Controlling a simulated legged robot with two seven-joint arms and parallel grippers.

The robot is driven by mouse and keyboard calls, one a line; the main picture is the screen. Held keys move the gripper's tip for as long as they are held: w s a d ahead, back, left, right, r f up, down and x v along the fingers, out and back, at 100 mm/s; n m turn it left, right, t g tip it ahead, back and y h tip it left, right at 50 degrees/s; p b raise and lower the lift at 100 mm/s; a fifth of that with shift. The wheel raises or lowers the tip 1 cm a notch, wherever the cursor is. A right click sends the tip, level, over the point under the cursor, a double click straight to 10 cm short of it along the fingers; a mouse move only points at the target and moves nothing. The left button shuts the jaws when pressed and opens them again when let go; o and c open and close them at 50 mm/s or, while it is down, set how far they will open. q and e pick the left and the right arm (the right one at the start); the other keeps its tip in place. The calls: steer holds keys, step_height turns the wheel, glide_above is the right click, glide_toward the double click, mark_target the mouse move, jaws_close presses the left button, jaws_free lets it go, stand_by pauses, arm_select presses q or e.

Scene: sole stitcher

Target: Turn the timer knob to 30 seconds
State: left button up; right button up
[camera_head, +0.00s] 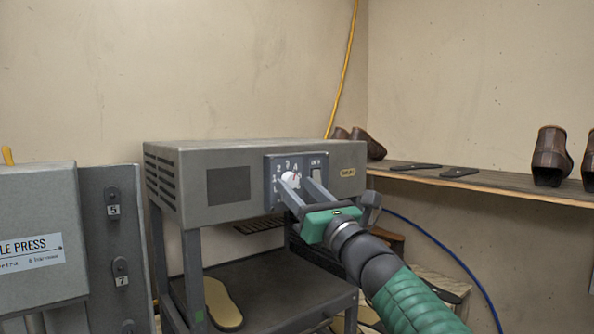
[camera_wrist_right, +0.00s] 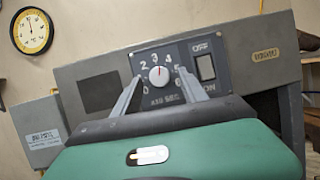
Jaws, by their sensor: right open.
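The white round timer knob (camera_head: 289,177) is on the dark dial panel (camera_head: 271,168) on the front of the grey box-shaped machine (camera_head: 220,160). In the right wrist view the knob (camera_wrist_right: 159,76) sits in a ring of white numbers with a seconds label below. Its mark appears to point roughly upward; the exact number is hard to read. My right gripper (camera_head: 298,184) is open, and its two grey fingers reach toward the panel. In the wrist view the fingers (camera_wrist_right: 160,80) stand left and right of the knob, with visible gaps. My left gripper is not in view.
An on/off rocker switch (camera_wrist_right: 205,67) is right of the dial, close to the right finger. A sole press (camera_head: 35,240) stands at left. A wooden shelf (camera_head: 500,187) with shoes is at right. A yellow wall clock (camera_wrist_right: 32,31) hangs behind.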

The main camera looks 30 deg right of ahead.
steer(key=shift+w+r, duration=0.2)
steer(key=shift+w, duration=0.2)
steer(key=shift+s, duration=0.1)
